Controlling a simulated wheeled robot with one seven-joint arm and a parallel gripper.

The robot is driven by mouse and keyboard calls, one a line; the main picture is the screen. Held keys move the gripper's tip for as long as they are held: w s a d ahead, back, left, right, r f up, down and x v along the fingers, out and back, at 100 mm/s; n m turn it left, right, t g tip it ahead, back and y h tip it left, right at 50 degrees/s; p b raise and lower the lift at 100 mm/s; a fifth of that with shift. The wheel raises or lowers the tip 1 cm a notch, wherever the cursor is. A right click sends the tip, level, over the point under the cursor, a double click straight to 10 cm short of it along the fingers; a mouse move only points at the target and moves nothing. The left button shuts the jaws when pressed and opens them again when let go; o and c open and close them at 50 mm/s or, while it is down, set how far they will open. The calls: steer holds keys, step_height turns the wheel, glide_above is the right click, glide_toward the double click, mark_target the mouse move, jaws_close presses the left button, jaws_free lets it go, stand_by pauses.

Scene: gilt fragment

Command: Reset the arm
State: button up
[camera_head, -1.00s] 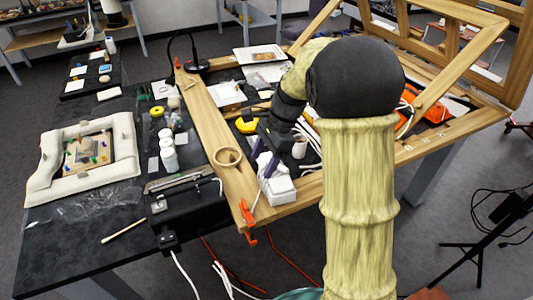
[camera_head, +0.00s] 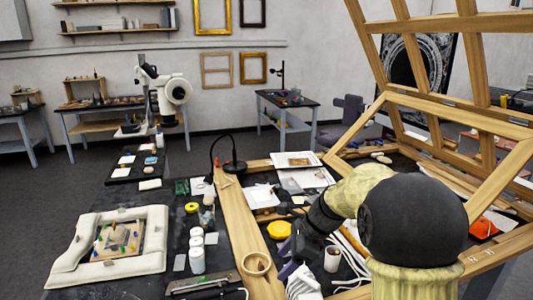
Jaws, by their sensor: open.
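My arm (camera_head: 415,220) reaches in from the lower right, its dark round joint large in front and its pale yellow links around it. The arm bends left and down to my gripper (camera_head: 288,260), which has purple fingers. The gripper is open, and I see nothing between its fingers. It hangs low over the wooden frame on the table, just above a white block with cables (camera_head: 302,284). Whether the fingers touch that block I cannot tell. The arm hides part of the table behind it.
A wooden cup (camera_head: 256,264), white bottles (camera_head: 197,257) and a yellow round tub (camera_head: 279,229) stand left of the gripper. A padded frame (camera_head: 70,268) lies at the far left. A tall wooden easel frame (camera_head: 460,115) rises behind the arm at right.

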steer(key=w+r+m+t+y, duration=0.1)
steer(key=w+r+m+t, duration=0.15)
steer(key=m, duration=0.45)
steer(key=w+r+m+t, duration=0.1)
steer(key=w+m+t, duration=0.1)
steer(key=m+t, duration=0.35)
steer(key=s+d+f+m+t+h, duration=0.15)
steer(key=d+m+h, duration=0.4)
steer(key=m, duration=1.25)
steer(key=s+d+f+m+g+h, duration=0.1)
steer(key=s+d+f+m+g, duration=0.1)
steer(key=s+m, duration=0.8)
steer(key=s+d+f+m+g, duration=0.2)
steer(key=s+f+m+g, duration=0.3)
steer(key=s+m, duration=0.5)
step_height(320, 180, down, 2)
steer(key=m, duration=0.2)
steer(key=shift+f+m+h, duration=0.15)
steer(key=shift+m+h, duration=0.2)
steer(key=shift+d+g, duration=0.1)
steer(key=shift+g, duration=0.15)
